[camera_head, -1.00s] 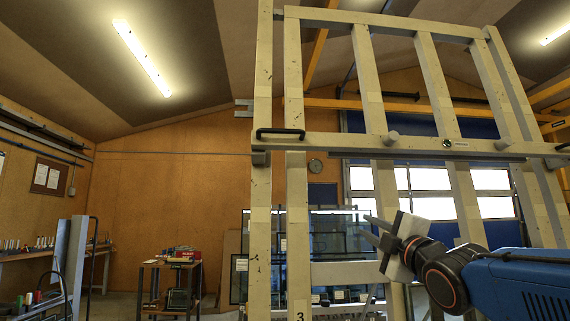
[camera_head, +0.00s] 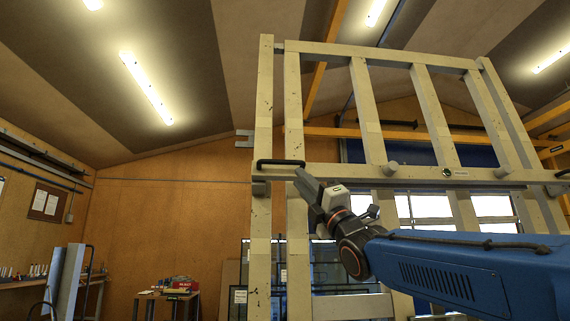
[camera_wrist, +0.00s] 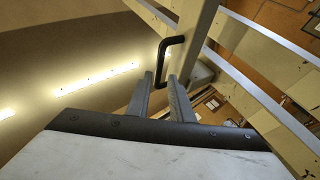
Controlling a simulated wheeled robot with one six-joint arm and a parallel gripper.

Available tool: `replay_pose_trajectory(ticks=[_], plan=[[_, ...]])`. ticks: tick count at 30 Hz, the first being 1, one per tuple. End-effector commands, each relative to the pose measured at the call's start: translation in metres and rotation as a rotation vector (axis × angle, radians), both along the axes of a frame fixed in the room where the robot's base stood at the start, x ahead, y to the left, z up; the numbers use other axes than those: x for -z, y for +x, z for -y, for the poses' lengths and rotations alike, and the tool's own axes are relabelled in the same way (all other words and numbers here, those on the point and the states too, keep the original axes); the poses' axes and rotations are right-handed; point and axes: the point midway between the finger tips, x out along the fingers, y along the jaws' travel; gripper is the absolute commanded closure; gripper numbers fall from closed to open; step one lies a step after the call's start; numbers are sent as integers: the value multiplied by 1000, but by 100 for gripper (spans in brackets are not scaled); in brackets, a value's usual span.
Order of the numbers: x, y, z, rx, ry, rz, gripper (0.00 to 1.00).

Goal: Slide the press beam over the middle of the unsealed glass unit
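The press beam (camera_head: 420,174) is a pale horizontal bar across the tilting frame. It has a black handle (camera_head: 279,162) at its left end and another (camera_head: 562,173) at its right end. My gripper (camera_head: 301,175) is raised just below and right of the left handle. In the wrist view my gripper (camera_wrist: 160,80) has its two fingers apart, with the lower end of the black handle (camera_wrist: 163,62) showing between the tips. I cannot tell whether they touch it. No glass unit can be made out on the frame's front.
The tilting frame (camera_head: 292,100) has pale uprights and a top rail. Dark glass panes (camera_head: 330,262) stand behind it, low down. A small table (camera_head: 168,296) with a red box stands at left. Open floor space lies between it and the frame.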

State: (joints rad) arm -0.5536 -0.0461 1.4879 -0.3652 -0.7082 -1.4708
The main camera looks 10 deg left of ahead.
Motion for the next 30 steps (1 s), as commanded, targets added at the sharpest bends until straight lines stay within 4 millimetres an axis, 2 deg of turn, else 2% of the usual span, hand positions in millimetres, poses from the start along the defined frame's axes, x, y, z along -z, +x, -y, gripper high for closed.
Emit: replay_pose_trajectory(ticks=[15, 21, 30], plan=[[-58, 38, -46, -1, 1, 0, 80], [-70, 46, -55, 0, 0, 0, 80], [-73, 48, -58, 0, 1, -2, 80]])
